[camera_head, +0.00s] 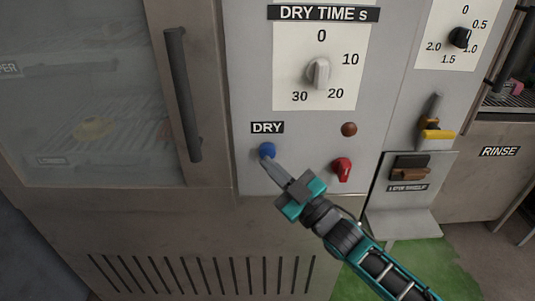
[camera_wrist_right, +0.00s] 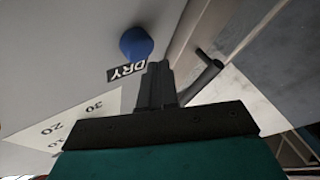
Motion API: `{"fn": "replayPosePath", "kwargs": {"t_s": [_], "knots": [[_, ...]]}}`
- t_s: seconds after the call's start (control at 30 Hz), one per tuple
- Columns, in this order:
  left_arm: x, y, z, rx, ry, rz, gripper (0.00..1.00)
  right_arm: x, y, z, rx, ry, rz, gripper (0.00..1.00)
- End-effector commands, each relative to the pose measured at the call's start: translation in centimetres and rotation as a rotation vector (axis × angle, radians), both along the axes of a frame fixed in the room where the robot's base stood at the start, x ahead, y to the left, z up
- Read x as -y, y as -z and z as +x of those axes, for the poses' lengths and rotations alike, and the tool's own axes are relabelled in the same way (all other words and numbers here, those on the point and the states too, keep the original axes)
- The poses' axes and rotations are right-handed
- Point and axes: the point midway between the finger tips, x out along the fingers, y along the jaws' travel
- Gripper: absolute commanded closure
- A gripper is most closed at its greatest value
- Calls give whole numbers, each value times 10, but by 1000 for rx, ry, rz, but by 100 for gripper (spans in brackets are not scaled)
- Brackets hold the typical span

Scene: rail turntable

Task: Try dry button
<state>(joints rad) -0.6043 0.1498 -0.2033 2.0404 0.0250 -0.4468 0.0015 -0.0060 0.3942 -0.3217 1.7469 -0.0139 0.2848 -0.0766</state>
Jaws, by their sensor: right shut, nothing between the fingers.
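The blue DRY button (camera_head: 267,150) sits on the grey control panel, just under the black DRY label (camera_head: 267,127). My right gripper (camera_head: 268,161) is shut and empty, with its fingertips at the lower edge of the button in the head view. In the right wrist view the blue button (camera_wrist_right: 136,43) shows whole, just beyond and to the left of the shut fingers (camera_wrist_right: 155,68). I cannot tell whether the tips touch it or whether it is pressed in. My left gripper is not in view.
The DRY TIME dial (camera_head: 318,73) is above, with a brown-red round lamp or button (camera_head: 349,129) and a red knob (camera_head: 342,168) to the right. A glass-windowed door with a dark handle (camera_head: 183,95) is at left. A yellow-handled lever (camera_head: 436,134) is further right.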

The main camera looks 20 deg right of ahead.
Motion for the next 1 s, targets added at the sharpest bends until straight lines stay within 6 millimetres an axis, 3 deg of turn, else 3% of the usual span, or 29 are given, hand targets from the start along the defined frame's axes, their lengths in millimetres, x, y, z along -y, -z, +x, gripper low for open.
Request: {"fn": "replayPosePath", "kwargs": {"t_s": [1.0], "knots": [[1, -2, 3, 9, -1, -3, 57, 3, 0, 9, 0, 0, 0, 100]]}}
